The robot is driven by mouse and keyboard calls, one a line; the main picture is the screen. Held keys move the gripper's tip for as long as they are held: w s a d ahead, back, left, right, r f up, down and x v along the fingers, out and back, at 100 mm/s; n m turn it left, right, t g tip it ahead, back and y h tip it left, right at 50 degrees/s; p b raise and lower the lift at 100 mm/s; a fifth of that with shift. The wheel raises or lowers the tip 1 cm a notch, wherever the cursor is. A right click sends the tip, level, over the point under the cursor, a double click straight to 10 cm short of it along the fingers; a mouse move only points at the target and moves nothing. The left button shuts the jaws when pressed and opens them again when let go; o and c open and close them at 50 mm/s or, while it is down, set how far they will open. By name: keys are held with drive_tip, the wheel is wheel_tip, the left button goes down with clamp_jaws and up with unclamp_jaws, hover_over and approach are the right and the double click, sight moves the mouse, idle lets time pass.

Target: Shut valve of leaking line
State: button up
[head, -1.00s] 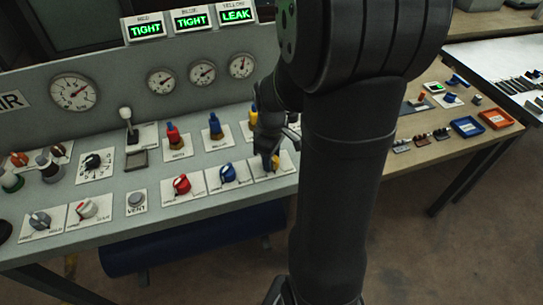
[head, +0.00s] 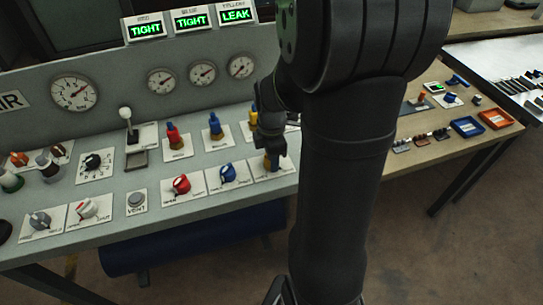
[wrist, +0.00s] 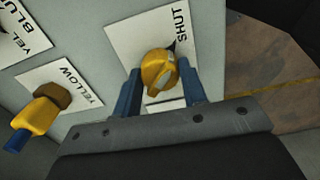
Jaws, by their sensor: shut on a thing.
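The yellow valve knob (wrist: 158,72) sits on a white plate (wrist: 122,38). Its dark pointer is toward the word SHUT in the wrist view. My gripper (wrist: 161,85) has its blue fingers on either side of the knob and is shut on it. In the head view my gripper (head: 270,150) covers most of this knob. The yellow sign (head: 235,14) reads LEAK; the red sign (head: 146,29) and blue sign (head: 190,20) read TIGHT. The yellow line's fitting (wrist: 40,112) stands to the left in the wrist view.
The red knob (head: 181,184) and blue knob (head: 228,173) stand left of my gripper. Red (head: 174,137) and blue (head: 215,126) fittings stand behind them.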

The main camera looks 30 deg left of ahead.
drive_tip(key=shift+n, duration=0.3)
drive_tip(key=o, duration=1)
drive_tip(key=shift+c, duration=0.2)
wheel_tip(320, 180, up, 18)
drive_tip(key=shift+f, duration=0.25)
wheel_tip(320, 180, down, 18)
drive_tip(key=shift+r, duration=0.25)
idle(0.4)
